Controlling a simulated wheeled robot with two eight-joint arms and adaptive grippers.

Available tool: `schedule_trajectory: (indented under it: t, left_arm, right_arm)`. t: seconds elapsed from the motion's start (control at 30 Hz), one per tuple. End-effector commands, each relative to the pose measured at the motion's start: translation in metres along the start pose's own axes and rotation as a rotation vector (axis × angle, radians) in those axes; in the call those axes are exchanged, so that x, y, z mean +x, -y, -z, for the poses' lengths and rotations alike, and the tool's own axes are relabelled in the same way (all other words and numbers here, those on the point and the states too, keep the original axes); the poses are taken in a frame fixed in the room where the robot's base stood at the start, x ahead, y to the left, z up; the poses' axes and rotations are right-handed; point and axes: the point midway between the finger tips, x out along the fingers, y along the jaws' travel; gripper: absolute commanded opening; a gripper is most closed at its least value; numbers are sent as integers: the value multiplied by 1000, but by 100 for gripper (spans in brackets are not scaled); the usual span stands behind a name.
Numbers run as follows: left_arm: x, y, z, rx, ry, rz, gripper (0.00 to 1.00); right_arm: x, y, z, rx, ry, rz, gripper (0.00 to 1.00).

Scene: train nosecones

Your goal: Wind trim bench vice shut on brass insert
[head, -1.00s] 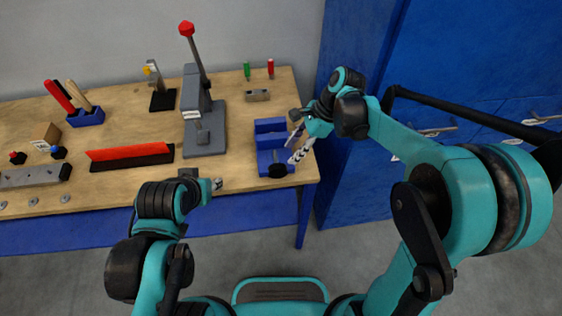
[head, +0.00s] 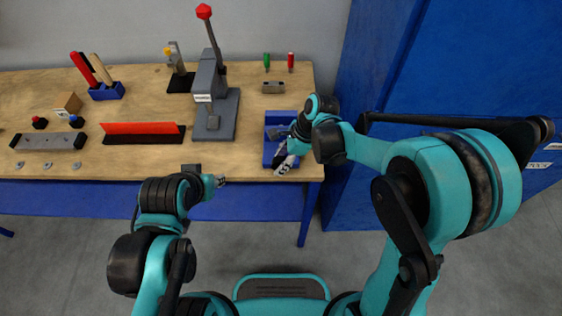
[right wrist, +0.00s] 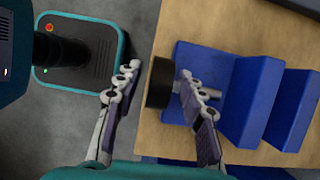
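The blue bench vice (head: 280,117) stands at the right end of the wooden bench. It also shows in the right wrist view (right wrist: 245,105), with two upright blue blocks and a gap between them. My right gripper (head: 283,163) is at the vice's front. In the right wrist view it is open (right wrist: 158,72), one finger left of the knob and the other over the screw side; contact is unclear. I cannot make out a brass insert. My left gripper (head: 218,182) is in front of the bench; its fingers are too small to read.
A grey arbor press (head: 213,95) with a red-tipped lever stands left of the vice. A small grey block (head: 273,87) and green and red tools are behind the vice. Blue cabinets (head: 450,70) stand close on the right.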

Motion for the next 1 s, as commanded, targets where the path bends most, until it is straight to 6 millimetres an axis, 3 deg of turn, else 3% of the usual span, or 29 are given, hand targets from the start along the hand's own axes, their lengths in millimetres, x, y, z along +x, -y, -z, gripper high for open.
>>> schedule_trajectory:
  t: [0.17, 0.33, 0.67, 1.0]
  left_arm:
    - [0, 0, 0, 0, 0, 0, 37]
    - [0, 0, 0, 0, 0, 0, 37]
    - [2, 0, -1, 0, 0, 0, 37]
    - [18, 0, -13, 0, 0, 0, 37]
  right_arm:
    - [0, 0, 0, 0, 0, 0, 40]
    - [0, 0, 0, 0, 0, 0, 0]
    - [0, 0, 1, 2, 18, 0, 0]
    - [2, 1, 6, 4, 200, 1, 0]
